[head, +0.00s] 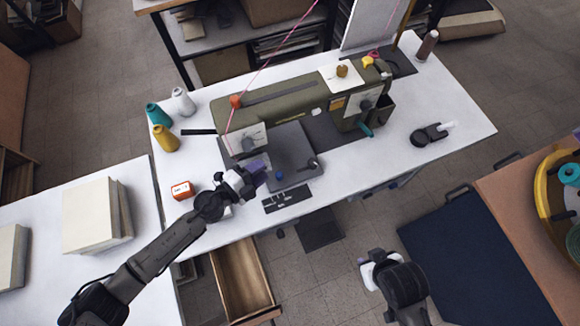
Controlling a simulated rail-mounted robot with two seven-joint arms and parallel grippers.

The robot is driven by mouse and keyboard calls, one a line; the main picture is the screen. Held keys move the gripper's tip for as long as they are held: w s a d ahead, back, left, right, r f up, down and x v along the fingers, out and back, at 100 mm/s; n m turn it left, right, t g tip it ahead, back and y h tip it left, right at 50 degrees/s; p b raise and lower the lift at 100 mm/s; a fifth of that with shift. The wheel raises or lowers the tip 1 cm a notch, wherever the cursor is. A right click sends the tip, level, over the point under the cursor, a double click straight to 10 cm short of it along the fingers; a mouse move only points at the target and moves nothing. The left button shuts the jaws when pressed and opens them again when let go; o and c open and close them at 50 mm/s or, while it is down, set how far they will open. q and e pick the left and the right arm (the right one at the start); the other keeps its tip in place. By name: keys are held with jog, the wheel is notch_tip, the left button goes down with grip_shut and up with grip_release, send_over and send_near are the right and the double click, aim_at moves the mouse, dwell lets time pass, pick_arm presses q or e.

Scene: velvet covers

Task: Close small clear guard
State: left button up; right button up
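An olive-green sewing machine (290,98) stands on the white table. A pale plate (256,133) is on the left end of the machine, above the dark grey bed (290,142). I cannot make out a small clear guard for certain, nor whether it is open or closed. My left gripper (259,170) is over the front left of the bed, just below the pale plate in the picture. Its fingers are too small to read. My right gripper (365,266) is low in front of the table, away from the machine, and its fingers are also unclear.
Thread cones, a teal one (157,115) among them, stand left of the machine. An orange-red box (181,190) and a black tool strip (287,199) lie near the front edge. A black clamp-like item (429,135) is at right. An open wooden drawer (242,279) sits below.

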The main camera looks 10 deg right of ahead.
pick_arm(q)
jog(key=s+d+r+p, duration=0.4)
jog(key=d+r, duration=0.1)
jog(key=d, duration=0.4)
jog(key=shift+r, duration=0.3)
